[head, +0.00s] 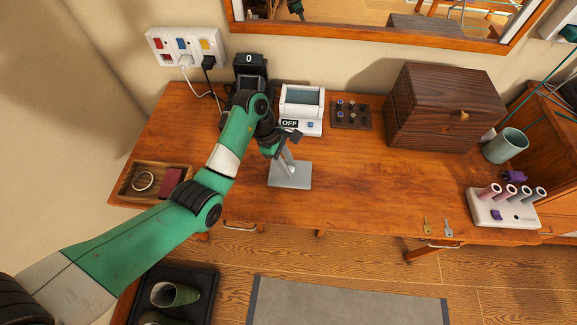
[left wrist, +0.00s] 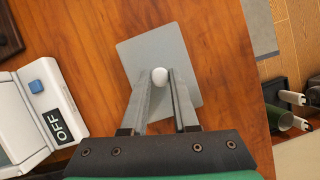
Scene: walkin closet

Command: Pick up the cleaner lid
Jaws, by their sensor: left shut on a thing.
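The cleaner lid (head: 290,181) is a flat grey square plate with a small round white knob, in front of the white cleaner (head: 302,104). The cleaner shows its open basin, an OFF label and a blue button. My left gripper (head: 288,166) reaches down over the lid. In the left wrist view its two fingers (left wrist: 160,82) are shut on the white knob (left wrist: 160,76), with the grey lid (left wrist: 160,50) spread beneath them. Whether the lid touches the table or is slightly raised, I cannot tell. My right gripper is not in view.
A black device (head: 250,67) reading 0 stands left of the cleaner. A small dark tray (head: 352,124) lies to its right, then a wooden box (head: 444,105). A wooden tray (head: 128,187) is at left. The table's middle front is clear, with keys (head: 447,228) near the edge.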

